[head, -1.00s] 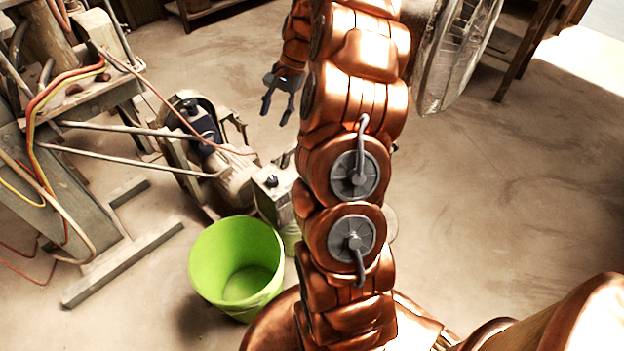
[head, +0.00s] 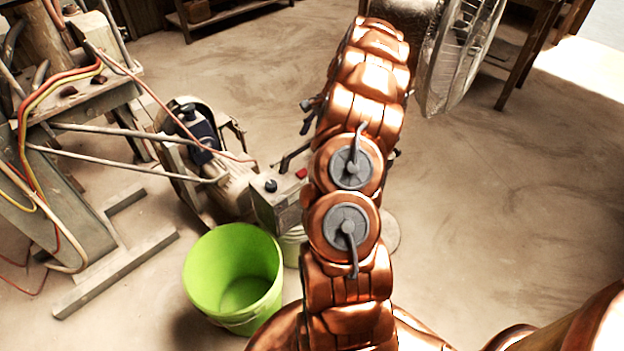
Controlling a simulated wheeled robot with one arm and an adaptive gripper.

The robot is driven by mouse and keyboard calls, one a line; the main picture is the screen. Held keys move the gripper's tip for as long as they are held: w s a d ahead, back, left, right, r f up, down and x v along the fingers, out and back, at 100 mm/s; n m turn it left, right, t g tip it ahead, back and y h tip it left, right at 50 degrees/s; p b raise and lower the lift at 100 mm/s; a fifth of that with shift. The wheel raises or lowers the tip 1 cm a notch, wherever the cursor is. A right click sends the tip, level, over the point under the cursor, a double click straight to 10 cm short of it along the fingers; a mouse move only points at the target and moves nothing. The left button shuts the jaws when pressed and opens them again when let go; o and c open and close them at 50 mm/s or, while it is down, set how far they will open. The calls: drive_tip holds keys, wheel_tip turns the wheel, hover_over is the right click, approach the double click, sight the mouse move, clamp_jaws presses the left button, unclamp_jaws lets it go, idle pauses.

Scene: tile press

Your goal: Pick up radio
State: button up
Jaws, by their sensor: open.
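I cannot make out a radio for certain in the head view. My copper arm rises through the middle of the picture and covers part of the floor and whatever is behind it. Only small grey finger parts of my gripper (head: 307,116) show at the left edge of the arm; the rest is hidden. The gripper is open, and I see nothing held in it.
A bright green bucket (head: 233,275) stands on the floor left of my arm. Behind it are a grey box (head: 275,203) and a motor (head: 232,190). A machine frame (head: 85,235) with cables fills the left. A large metal fan (head: 455,55) stands upper right. The right floor is clear.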

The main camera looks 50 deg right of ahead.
sight(309, 142)
drive_tip(key=x, duration=0.4)
drive_tip(key=shift+s+d+f, duration=0.1)
drive_tip(key=shift+s+f, duration=0.05)
drive_tip(key=shift+f, duration=0.25)
idle(0.4)
drive_tip(key=shift+c, duration=0.2)
clamp_jaws()
idle(0.6)
